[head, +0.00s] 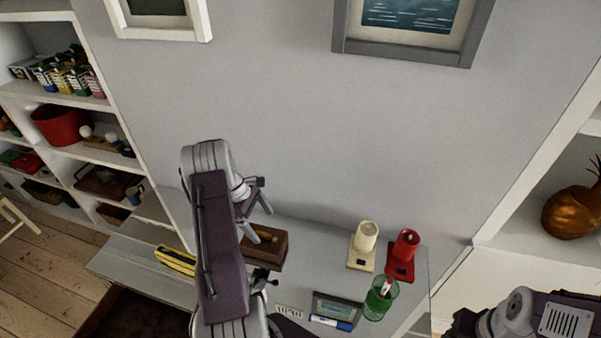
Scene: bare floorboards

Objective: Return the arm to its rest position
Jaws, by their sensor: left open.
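My left arm (220,240) reaches up from the bottom of the head view, over the grey desk. Its left gripper (261,224) is at the far end, with two grey fingers spread apart and nothing between them. In the picture the fingers appear just above a brown wooden box (270,249); I cannot tell the height between them. Part of my right arm (540,318) shows in the bottom right corner, and its gripper is not visible.
The grey desk (130,256) stands against the wall. A yellow object (175,260) lies left of my arm. A cream holder (363,246), red holder (402,258), green cup (374,305), small frame (337,306) and blue marker (330,323) are right. Shelves (80,153) stand left.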

